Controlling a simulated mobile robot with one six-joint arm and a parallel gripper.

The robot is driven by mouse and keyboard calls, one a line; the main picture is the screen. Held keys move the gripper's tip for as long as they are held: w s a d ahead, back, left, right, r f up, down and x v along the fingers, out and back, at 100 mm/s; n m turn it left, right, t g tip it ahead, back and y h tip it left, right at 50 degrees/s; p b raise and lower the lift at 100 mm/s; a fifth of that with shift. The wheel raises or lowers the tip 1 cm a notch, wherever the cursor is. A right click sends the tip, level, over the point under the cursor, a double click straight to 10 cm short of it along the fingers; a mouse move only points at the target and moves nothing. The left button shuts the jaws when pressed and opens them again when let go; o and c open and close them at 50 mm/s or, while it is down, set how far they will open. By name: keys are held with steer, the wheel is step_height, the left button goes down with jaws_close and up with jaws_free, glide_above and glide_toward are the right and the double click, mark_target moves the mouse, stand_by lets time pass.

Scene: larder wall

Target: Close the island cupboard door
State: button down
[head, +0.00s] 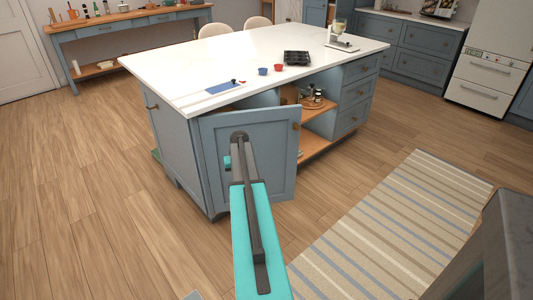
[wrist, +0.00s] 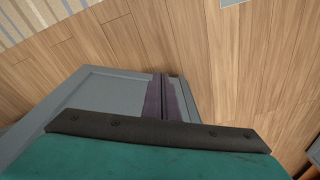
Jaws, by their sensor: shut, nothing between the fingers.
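I cannot tell whether the fingers touch the door.
The open bay right of the door holds a wooden shelf (head: 318,106) with small jars. Drawers (head: 357,92) stand beyond it. A white worktop (head: 270,45) carries a dark tin and small bowls. A striped rug (head: 400,220) lies at the right. Wooden floor is clear at the left.

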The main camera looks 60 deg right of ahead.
steer(key=s+a+f+n+g+y, duration=0.1)
steer(key=a+f, duration=0.5)
steer(key=a, duration=0.5)
steer(key=a+f+n+g, duration=0.15)
steer(key=a+f, duration=0.35)
steer(key=a, duration=0.6)
steer(key=s+a+f+n+y, duration=0.1)
steer(key=a+f, duration=0.5)
steer(key=a, duration=0.5)
steer(key=s+a+f+n+g, duration=0.2)
steer(key=s+a+f, duration=0.1)
steer(key=s+a, duration=0.8)
steer(key=s+a+f+n+g+h, duration=0.1)
steer(key=s+a+f+n+g, duration=0.1)
steer(key=s+a, duration=1)
step_height(320, 180, down, 2)
steer(key=shift+s+a+f+n, duration=0.15)
steer(key=shift+s+a+n, duration=0.1)
steer(key=shift+a+n, duration=0.35)
